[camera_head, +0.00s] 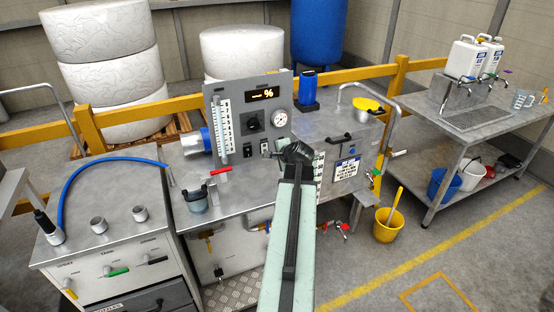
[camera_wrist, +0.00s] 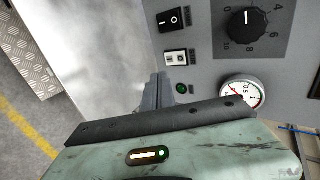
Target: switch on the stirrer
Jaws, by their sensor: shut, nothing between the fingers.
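A grey control panel (camera_head: 228,110) stands upright on the steel bench, with a lit display showing a % sign. In the wrist view it carries a black rocker switch (camera_wrist: 173,20), a pale two-part switch (camera_wrist: 176,58), a small green lamp (camera_wrist: 181,88) and a black numbered knob (camera_wrist: 250,30). The labels are too small to read, so I cannot tell which control is the stirrer's. My gripper (camera_wrist: 156,90) is shut and empty, left of the green lamp and below the pale switch in the picture. In the head view my gripper (camera_head: 270,153) is by the panel's lower right; contact is unclear.
A round gauge (camera_wrist: 243,93) is beside the knob. A red-handled valve (camera_head: 220,171) and a clear jar (camera_head: 196,200) are in front of the panel. A yellow bucket (camera_head: 387,226) is on the floor right.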

